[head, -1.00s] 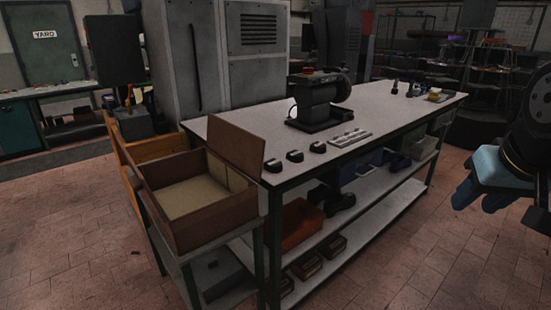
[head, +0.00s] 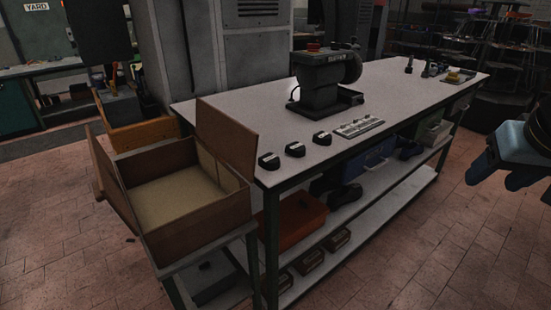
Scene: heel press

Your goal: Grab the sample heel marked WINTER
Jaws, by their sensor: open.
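Three small black heels lie in a row along the near left edge of the workbench (head: 225,110): a left heel (head: 269,160), a middle heel (head: 295,149) and a right heel (head: 321,138). Each has a pale label on top, too small to read, so I cannot tell which one is marked WINTER. My gripper (head: 495,176) is at the right edge of the head view, partly cut off. It is open, over the floor, well apart from the bench and the heels.
An open wooden box (head: 200,232) stands on a small stand at the bench's left end. A dark press (head: 320,82) stands on the bench behind a pale strip of small pieces (head: 359,127). An orange bin (head: 293,220) is on the lower shelf.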

